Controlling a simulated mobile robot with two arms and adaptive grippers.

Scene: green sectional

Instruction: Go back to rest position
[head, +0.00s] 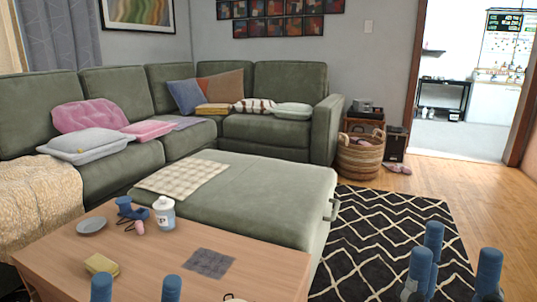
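My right gripper (455,268) shows at the bottom right, in front of the patterned rug. Its blue fingertips stand apart with nothing between them. My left gripper (136,289) shows at the bottom edge, in front of the wooden coffee table (60,264). Only two blue fingertips of it show, and they are spread apart with nothing seen between them. The rest of the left gripper is below the frame.
On the table are a white jar (164,214), a grey dish (92,226), a yellow sponge-like block (102,264) and a dark grey square (209,263). A green ottoman (265,190) and sectional stand behind. The black-and-white rug (385,235) is clear at right.

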